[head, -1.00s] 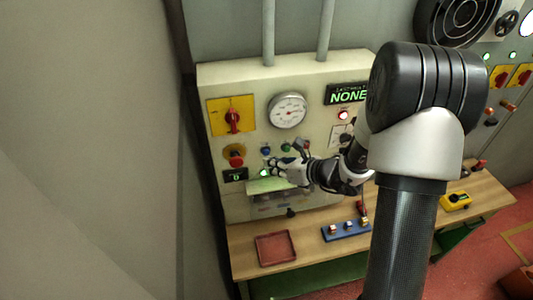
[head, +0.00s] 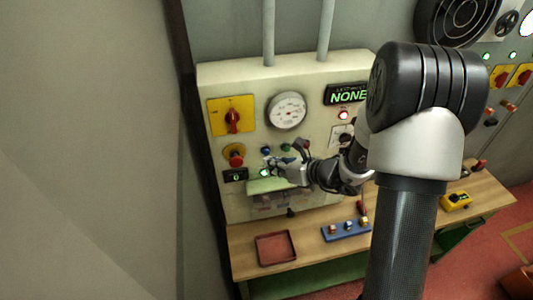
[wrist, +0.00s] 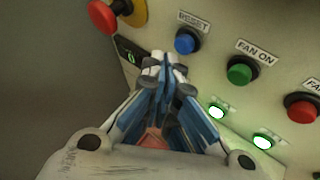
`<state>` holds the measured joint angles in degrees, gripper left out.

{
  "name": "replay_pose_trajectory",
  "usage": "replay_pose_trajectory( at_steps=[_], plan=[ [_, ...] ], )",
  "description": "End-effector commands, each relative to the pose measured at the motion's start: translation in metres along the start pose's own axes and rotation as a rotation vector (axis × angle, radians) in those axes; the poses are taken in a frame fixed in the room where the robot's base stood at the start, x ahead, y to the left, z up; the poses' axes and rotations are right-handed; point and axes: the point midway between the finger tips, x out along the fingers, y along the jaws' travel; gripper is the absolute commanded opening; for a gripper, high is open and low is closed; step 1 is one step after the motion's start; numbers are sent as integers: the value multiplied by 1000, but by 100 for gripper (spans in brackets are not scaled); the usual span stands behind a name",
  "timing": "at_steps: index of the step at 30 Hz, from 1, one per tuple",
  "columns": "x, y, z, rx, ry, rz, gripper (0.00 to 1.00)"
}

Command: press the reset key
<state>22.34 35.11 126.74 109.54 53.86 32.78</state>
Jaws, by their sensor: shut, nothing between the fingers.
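The reset key is a round blue button (wrist: 184,41) under a RESET label in the wrist view. In the head view the blue button (head: 266,150) sits on the pale panel, left of a green button. My gripper (wrist: 164,62) is shut and empty, its blue-and-grey fingertips together. In the wrist view the tips appear just below and left of the blue button. I cannot tell how far they are from the panel. In the head view my gripper (head: 273,168) is in front of the panel, below the button, with my arm reaching in from the right.
A red mushroom button (head: 236,158) with a yellow surround is left of the blue one. The green FAN ON button (wrist: 240,70) and a red button (wrist: 303,108) are right. Below, the wooden bench holds a red tray (head: 275,248) and a blue block (head: 346,238).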

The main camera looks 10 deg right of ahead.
Motion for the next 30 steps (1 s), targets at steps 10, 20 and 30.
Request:
replay_pose_trajectory(
  at_steps=[10,20,30],
  plan=[
    [5,-4,3,-1,0,0,0],
    [6,-4,4,0,0,0,0],
    [8,-6,6,0,0,0,0]
  ],
)
